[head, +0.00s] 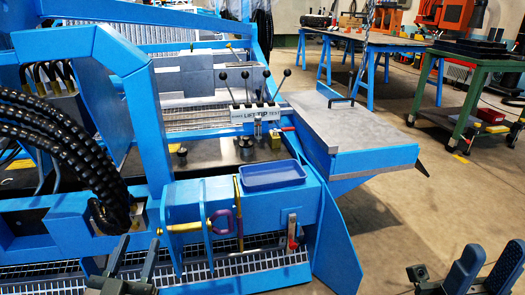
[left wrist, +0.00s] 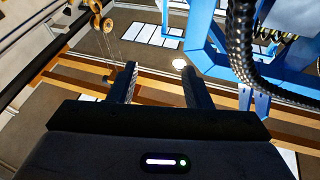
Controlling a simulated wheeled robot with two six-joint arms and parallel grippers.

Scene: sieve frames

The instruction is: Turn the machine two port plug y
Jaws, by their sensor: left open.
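No part marked as port plug y can be made out. On the blue machine (head: 150,110) in the head view, two dark round knobs (head: 246,148) stand on the black deck. A yellow pin with a purple ring (head: 222,222) sits on the front beam. My left gripper (head: 137,243) is at the bottom left, in front of the front beam and below the black hoses, apart from the knobs. It is open and empty. Its two fingers also show in the left wrist view (left wrist: 158,72), spread, with nothing between them.
A bundle of black hoses (head: 55,140) hangs close to my left arm. A blue tray (head: 272,174) and a row of levers (head: 258,100) are on the machine. A blue side table (head: 345,130) juts right. Open floor (head: 440,200) lies beyond.

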